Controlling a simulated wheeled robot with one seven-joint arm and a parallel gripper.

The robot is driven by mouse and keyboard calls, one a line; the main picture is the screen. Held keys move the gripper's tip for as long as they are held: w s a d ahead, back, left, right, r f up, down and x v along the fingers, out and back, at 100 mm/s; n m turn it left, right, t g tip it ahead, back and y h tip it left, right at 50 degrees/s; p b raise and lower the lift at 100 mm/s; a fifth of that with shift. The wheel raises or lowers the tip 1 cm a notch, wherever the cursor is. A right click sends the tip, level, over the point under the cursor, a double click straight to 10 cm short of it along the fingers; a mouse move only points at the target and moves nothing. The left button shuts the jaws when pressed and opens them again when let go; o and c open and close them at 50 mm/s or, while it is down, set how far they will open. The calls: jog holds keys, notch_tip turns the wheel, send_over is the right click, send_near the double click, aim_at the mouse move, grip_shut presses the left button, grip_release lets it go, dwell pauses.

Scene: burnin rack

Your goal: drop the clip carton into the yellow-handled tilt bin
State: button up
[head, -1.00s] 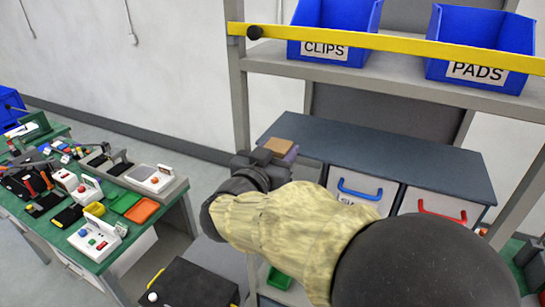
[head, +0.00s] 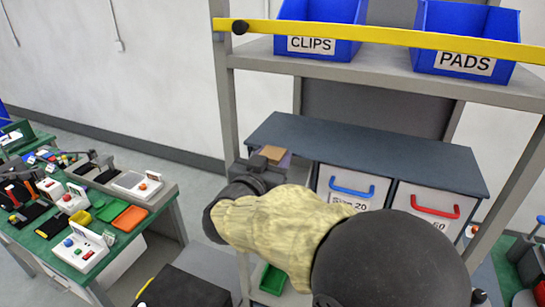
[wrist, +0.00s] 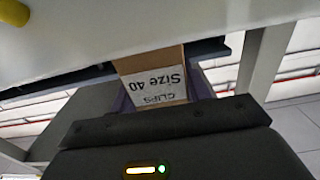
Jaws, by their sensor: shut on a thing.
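My gripper (head: 270,163) is shut on the brown clip carton (head: 272,153), near the left end of the dark cabinet top. In the wrist view the carton (wrist: 154,82) sits between the fingers, its white label reading "CLIPS Size 40" upside down. No yellow-handled tilt bin is visible; my arm covers part of the cabinet front. A blue-handled bin (head: 346,200) with a partly covered label ending in "20" and a red-handled bin (head: 425,220) show to the right of my gripper.
Above is a shelf (head: 390,72) with a yellow bar (head: 400,42) and blue CLIPS (head: 318,44) and PADS (head: 465,62) bins. A grey upright (head: 228,110) stands just left of my gripper. A cluttered green bench (head: 45,243) is at left.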

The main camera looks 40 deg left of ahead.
jog(key=o, duration=1.1)
jog(key=b+v, duration=0.6)
jog(key=v, duration=1.1)
jog(key=shift+s, duration=0.2)
jog(key=shift+w, duration=0.15)
